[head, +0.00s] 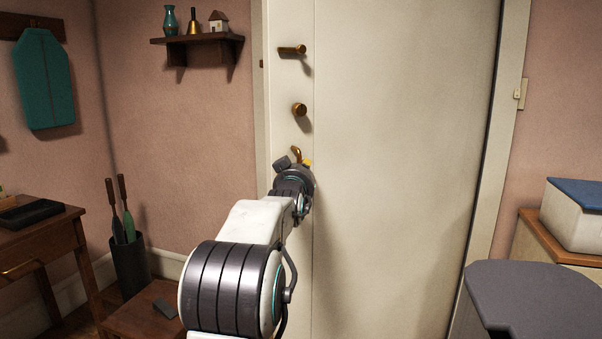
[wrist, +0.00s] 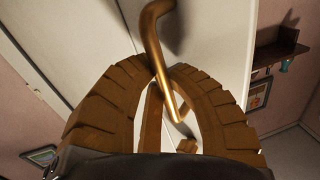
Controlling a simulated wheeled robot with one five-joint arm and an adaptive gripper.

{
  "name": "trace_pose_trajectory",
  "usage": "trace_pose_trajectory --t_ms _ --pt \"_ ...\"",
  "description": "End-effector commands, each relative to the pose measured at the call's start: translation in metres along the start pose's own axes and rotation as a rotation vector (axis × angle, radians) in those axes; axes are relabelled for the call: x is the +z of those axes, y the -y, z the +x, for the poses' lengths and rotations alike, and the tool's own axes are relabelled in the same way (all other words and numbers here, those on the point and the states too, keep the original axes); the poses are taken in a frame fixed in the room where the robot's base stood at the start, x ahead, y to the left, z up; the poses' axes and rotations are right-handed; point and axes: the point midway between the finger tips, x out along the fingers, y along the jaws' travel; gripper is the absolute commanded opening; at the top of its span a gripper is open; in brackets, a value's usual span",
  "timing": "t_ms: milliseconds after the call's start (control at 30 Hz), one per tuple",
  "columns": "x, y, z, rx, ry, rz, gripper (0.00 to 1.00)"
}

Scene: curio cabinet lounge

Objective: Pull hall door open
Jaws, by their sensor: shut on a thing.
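The hall door (head: 400,150) is a tall cream panel in the middle of the head view. I cannot tell for sure whether it is flush with its frame. A bent brass handle (head: 296,153) sits low on its left strip; it also shows in the wrist view (wrist: 155,45). My gripper (head: 294,165) is at this handle, partly hidden by my own wrist in the head view. In the wrist view its two curved, ridged fingers (wrist: 180,72) close around the brass bar, which runs down between them.
Above are a brass lever (head: 292,50) and a round brass knob (head: 299,109). A wall shelf (head: 197,40) holds a vase, a bell and a small house. A dark bin (head: 129,262) and a wooden desk (head: 40,240) stand left.

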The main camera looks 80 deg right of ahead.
Motion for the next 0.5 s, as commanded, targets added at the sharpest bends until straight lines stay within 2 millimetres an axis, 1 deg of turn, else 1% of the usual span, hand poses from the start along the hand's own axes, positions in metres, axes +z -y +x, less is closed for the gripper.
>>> trace_pose_trajectory --t_ms 467,500 --pt "-0.0015 0.0021 -0.0001 -0.003 -0.003 0.000 0.00" --pt "-0.0014 0.0021 -0.0001 -0.003 -0.003 0.000 0.15"
